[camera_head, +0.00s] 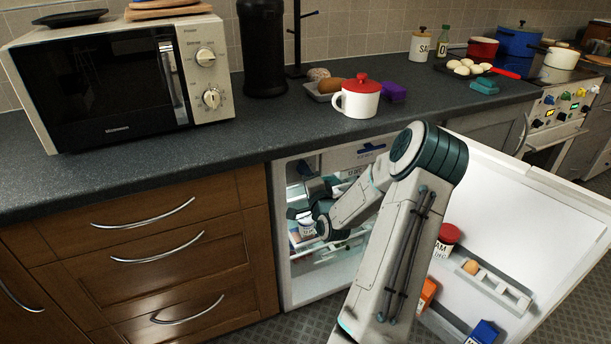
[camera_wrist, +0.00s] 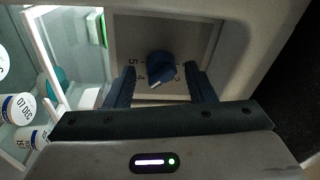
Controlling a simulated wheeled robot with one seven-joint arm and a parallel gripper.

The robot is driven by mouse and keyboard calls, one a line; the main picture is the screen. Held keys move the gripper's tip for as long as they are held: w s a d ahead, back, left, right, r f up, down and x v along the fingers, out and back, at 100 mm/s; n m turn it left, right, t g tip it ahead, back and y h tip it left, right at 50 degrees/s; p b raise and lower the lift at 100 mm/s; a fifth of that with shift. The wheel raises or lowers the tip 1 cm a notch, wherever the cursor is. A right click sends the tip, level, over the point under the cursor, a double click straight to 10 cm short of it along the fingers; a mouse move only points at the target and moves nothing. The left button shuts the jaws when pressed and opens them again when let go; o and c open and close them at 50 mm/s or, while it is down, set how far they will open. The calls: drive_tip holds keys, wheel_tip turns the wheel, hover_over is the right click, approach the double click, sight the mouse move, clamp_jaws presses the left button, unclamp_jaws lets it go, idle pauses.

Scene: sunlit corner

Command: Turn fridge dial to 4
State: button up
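The fridge dial (camera_wrist: 161,66) is a dark blue knob on a grey panel in the wrist view. Printed numbers surround it; a 5 and a 4 show on its left and a 2 on its lower right. A small white mark shows at the knob's lower edge, between the numbers. My gripper (camera_wrist: 161,78) is open, with one dark blue finger on each side of the dial and a visible gap to it on both sides. In the head view my gripper (camera_head: 303,216) reaches inside the open fridge (camera_head: 330,283); I cannot make out the dial there.
The fridge door (camera_head: 535,215) stands open to the right, with a red-lidded jar (camera_head: 447,238) and an egg rack (camera_head: 492,287) on it. Labelled white tubs (camera_wrist: 18,108) stand on the left in the wrist view. The counter (camera_head: 190,160) is above the fridge.

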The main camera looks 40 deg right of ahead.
idle(0.3)
drive_tip(key=v, duration=1.3)
drive_tip(key=shift+s+p, duration=0.35)
drive_tip(key=shift+s, duration=0.05)
drive_tip(key=shift+a+f, duration=0.15)
